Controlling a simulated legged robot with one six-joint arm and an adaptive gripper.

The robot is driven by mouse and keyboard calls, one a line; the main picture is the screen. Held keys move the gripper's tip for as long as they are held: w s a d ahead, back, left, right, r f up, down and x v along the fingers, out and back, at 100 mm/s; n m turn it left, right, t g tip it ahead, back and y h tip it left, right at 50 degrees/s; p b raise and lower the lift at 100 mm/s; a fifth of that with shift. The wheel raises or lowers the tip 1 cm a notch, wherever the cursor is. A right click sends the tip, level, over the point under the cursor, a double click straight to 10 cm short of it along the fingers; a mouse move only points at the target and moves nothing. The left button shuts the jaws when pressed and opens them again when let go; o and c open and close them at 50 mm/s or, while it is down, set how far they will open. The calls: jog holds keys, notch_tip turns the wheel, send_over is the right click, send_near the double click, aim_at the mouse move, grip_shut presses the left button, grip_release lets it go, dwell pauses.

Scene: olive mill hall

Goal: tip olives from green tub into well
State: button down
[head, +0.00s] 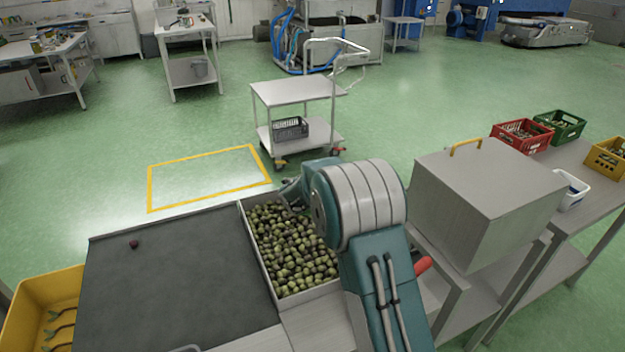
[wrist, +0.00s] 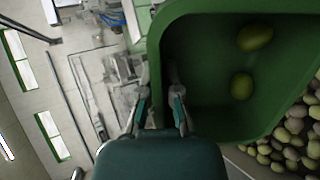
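The green tub (wrist: 210,118) fills the upper right of the wrist view, tipped, with two green olives (wrist: 243,86) inside it. My gripper (wrist: 160,103) has one finger on each side of the tub's wall and is shut on it. The well (head: 312,293) is a metal-walled box full of green and dark olives (head: 285,245) in the head view. Olives also show below and beside the tub in the wrist view (wrist: 295,140). In the head view my arm hides the gripper and the tub, and covers the well's right side.
A yellow crate (head: 40,310) stands at far left. A large metal box (head: 490,195) stands right of my arm. Red (head: 522,138) and green (head: 560,125) crates stand beyond it.

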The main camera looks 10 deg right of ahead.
jog(key=s+t, duration=0.1)
jog(key=s+t+h, duration=0.1)
jog(key=s+a+t, duration=0.1)
jog(key=t, duration=0.1)
jog(key=shift+s+a+f+m+h, duration=0.1)
jog(key=shift+s+f+m+h, duration=0.15)
jog(key=shift+m+h, duration=0.05)
jog(key=shift+s+a+r+m+t+h, duration=0.15)
jog(key=shift+s+t+h, duration=0.1)
jog(key=shift+s+t, duration=0.35)
jog(key=shift+s+a+m+t+h, duration=0.1)
jog(key=shift+s+t+h, duration=0.2)
jog(key=shift+s+t, duration=0.35)
jog(key=shift+s+a+r+m+t+h, duration=0.15)
jog(key=shift+s+t+h, duration=0.2)
jog(key=shift+t, duration=0.4)
dwell(1.0)
jog(key=shift+r+n+g+y, duration=0.25)
jog(key=shift+r+g+y, duration=0.45)
jog(key=shift+g, duration=1)
jog(key=shift+r+n+g+y, duration=0.3)
jog(key=shift+r+g+y, duration=0.4)
jog(key=shift+g, duration=1)
jog(key=shift+r+n+g+y, duration=0.25)
jog(key=shift+r+g+y, duration=0.45)
jog(key=shift+g, duration=1)
